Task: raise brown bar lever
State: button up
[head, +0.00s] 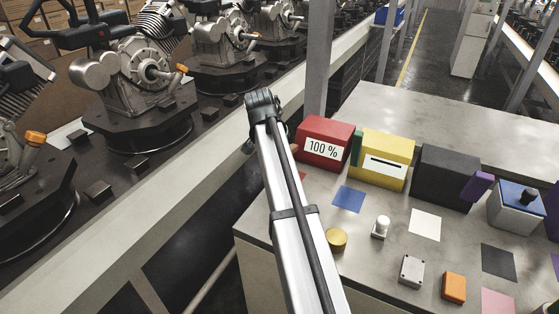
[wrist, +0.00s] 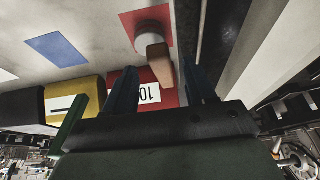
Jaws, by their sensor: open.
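The brown bar lever (wrist: 160,63) shows in the wrist view. My gripper (wrist: 160,76) is open, with one dark finger on each side of the lever's free end. The lever lies between the fingers in the picture, with gaps showing on both sides; I cannot tell whether their depths match. In the head view my silver arm hides most of the lever's area, and my gripper is not clearly visible.
A red box marked 100 % (head: 323,142) stands close by, then a yellow box (head: 385,158) with a green bar (head: 356,148) and a black box (head: 445,177). Several buttons and knobs sit on the table (head: 385,255). An engine conveyor (head: 150,195) runs on the left.

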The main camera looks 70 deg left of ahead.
jog(key=x, duration=0.6)
jog(key=shift+w+f, duration=0.1)
jog(key=shift+f, duration=0.15)
jog(key=shift+c, duration=0.4)
grip_shut()
